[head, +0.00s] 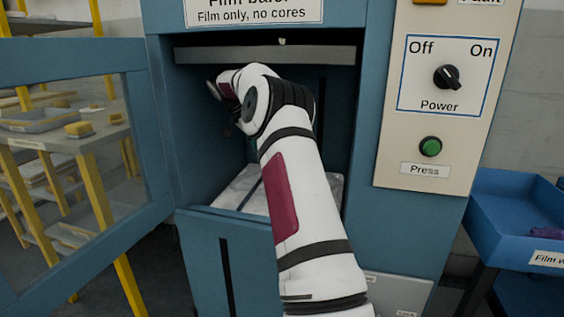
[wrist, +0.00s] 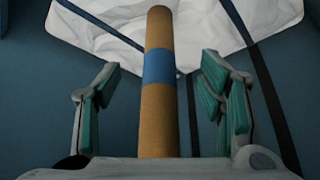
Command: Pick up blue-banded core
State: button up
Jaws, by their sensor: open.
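The blue-banded core is a brown cardboard tube (wrist: 159,115) with a blue band round its middle, seen in the wrist view. It runs up the middle of that view, between the two fingers of my gripper (wrist: 160,95). The fingers have green pads, stand wide apart and do not touch the tube. The near end of the tube is hidden behind the gripper body. In the head view my arm reaches into the open blue baler, and the core and fingers cannot be made out there.
A white wrapped bale (head: 238,187) with dark straps lies in the baler chamber (head: 190,130). Its windowed door (head: 150,190) stands open at left. A control panel (head: 445,90) is at right, beside a blue bin (head: 520,205). Tables with trays show through the door window.

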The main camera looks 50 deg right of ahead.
jog(key=s+d+f+b, duration=0.1)
jog(key=s+d, duration=0.1)
jog(key=d, duration=0.3)
jog(key=shift+s+d+b, duration=0.2)
jog(key=shift+d+b, duration=0.15)
jog(key=shift+b, duration=0.05)
jog(key=c, duration=1.3)
